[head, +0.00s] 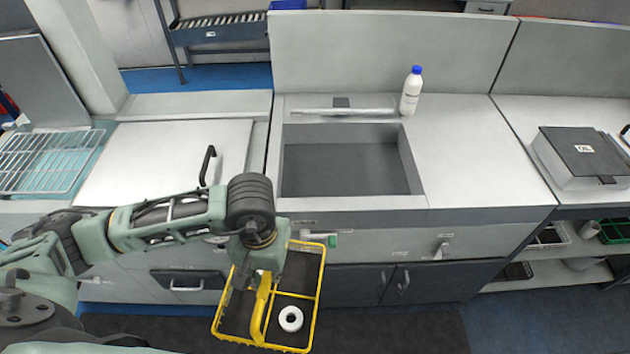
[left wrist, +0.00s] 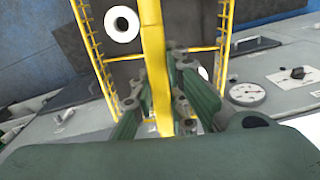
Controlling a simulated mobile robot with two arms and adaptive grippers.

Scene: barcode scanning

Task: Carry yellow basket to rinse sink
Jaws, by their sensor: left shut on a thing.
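The yellow basket (head: 316,290) hangs in front of the counter, below the sink's front edge. My left gripper (head: 265,280) is shut on its handle; in the left wrist view the green fingers (left wrist: 165,100) close around the yellow handle bar (left wrist: 153,45). A white ring-shaped part (head: 290,319) lies in the basket, and it also shows in the left wrist view (left wrist: 122,24). The rinse sink (head: 345,170) is an empty grey rectangular basin, up and to the right of the basket. My right gripper is in neither view.
A white bottle with a blue cap (head: 411,92) stands behind the sink's right corner. A flat lid with a black handle (head: 165,160) covers the counter left of the sink. A wire rack (head: 42,160) is far left. A grey box (head: 585,155) is on the right counter.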

